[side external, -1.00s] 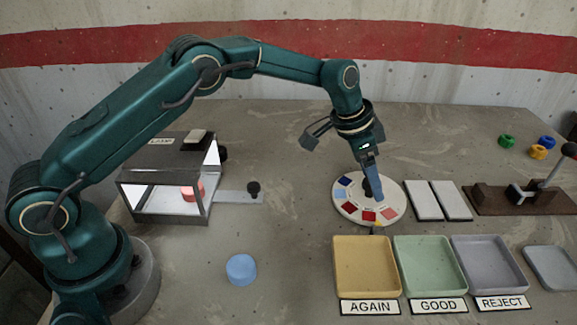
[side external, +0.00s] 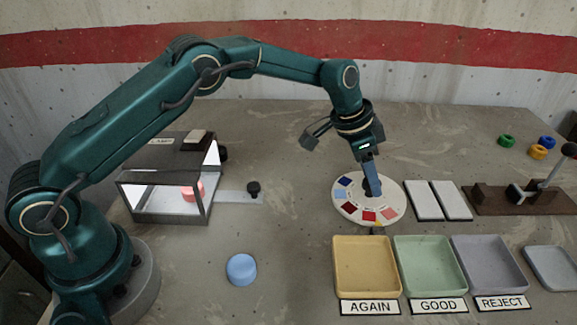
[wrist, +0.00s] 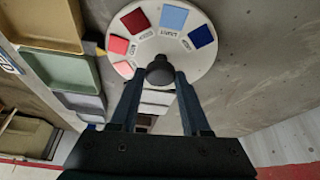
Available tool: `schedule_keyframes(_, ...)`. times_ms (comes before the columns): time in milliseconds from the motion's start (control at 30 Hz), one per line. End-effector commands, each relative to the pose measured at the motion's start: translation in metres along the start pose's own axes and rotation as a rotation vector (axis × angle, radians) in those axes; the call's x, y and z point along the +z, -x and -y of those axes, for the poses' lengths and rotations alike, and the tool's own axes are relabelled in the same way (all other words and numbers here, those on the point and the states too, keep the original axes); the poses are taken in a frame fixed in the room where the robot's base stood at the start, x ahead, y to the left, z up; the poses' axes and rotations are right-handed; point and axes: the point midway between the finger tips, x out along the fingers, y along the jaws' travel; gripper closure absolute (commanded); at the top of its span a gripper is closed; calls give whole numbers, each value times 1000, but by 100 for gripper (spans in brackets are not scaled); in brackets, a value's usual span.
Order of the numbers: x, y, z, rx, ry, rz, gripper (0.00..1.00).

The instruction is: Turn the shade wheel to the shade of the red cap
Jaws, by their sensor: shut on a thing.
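The shade wheel (side external: 357,212) is a pale disc with coloured patches, lying flat on the table; it also shows in the wrist view (wrist: 193,62). My gripper (side external: 371,186) points down at the wheel's centre. In the wrist view its fingers are shut on the dark centre knob (wrist: 160,72). A red patch (side external: 369,216) is nearest the small yellow-tipped pointer (side external: 377,226) at the wheel's front edge. A darker red patch (side external: 350,206) is left of it and a pinkish patch (side external: 388,213) right of it. The red cap (side external: 191,191) sits inside the lit lamp box (side external: 168,210).
Trays labelled AGAIN (side external: 366,267), GOOD (side external: 430,265) and REJECT (side external: 489,263) stand in front of the wheel. Two white plates (side external: 437,200) lie close on its right. A light blue cap (side external: 241,269) lies at the front. A lever stand (side external: 540,198) is at right.

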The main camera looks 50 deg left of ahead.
Motion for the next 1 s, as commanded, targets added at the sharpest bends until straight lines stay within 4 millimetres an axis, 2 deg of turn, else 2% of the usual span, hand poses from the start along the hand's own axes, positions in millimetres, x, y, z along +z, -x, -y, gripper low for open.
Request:
schedule_keyframes(667, 0, 1, 0, 5, -5, 3, 100)
schedule_keyframes(833, 1, 0, 1, 40, -88, 5, 100)
schedule_keyframes(1000, 0, 0, 3, 102, -246, 2, 100)
